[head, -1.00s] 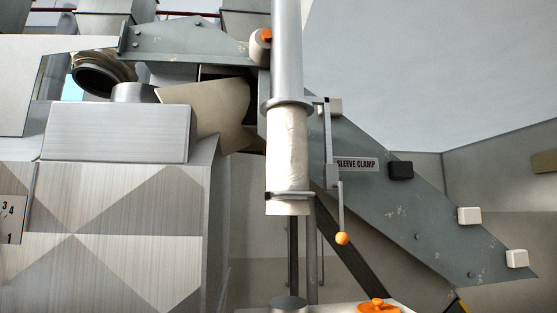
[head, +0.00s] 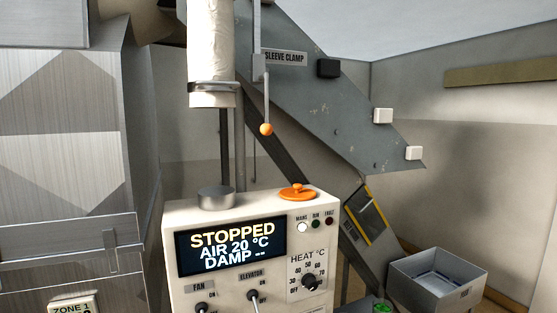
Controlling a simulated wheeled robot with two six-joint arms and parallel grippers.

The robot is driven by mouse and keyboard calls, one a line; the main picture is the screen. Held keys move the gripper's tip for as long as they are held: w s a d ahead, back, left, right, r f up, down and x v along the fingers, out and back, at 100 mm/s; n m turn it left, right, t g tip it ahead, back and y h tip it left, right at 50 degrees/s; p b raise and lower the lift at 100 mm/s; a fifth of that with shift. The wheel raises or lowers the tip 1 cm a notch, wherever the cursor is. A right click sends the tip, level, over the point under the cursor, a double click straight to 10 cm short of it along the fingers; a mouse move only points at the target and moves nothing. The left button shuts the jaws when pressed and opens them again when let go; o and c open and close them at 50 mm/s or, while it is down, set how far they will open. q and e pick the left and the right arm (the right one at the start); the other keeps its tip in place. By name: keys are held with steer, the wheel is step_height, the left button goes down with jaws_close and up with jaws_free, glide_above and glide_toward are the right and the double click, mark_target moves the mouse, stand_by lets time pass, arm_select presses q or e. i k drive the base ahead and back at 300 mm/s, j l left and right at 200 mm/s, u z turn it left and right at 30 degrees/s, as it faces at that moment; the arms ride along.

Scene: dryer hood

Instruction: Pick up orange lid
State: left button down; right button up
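The orange lid (head: 297,192) is a flat disc with a small knob on top. In the head view it lies on the top of the cream control box, at the right of that top. A short grey metal cylinder (head: 216,197) stands to its left on the same top. Neither of my grippers shows in the head view.
The control box (head: 180,291) has a screen (head: 231,247) reading STOPPED, AIR 20 °C, DAMP, with switches and a HEAT dial (head: 309,282). A white sleeve (head: 210,60) and an orange-knobbed lever (head: 266,129) hang above. A metal bin (head: 436,277) stands at the lower right.

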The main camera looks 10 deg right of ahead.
mark_target(297, 193)
steer(key=l+u, duration=0.4)
steer(key=l, duration=0.25)
steer(key=l+u, duration=0.4)
steer(key=l, duration=0.25)
steer(key=l+u, duration=0.4)
steer(key=l, duration=0.2)
steer(key=k, duration=0.05)
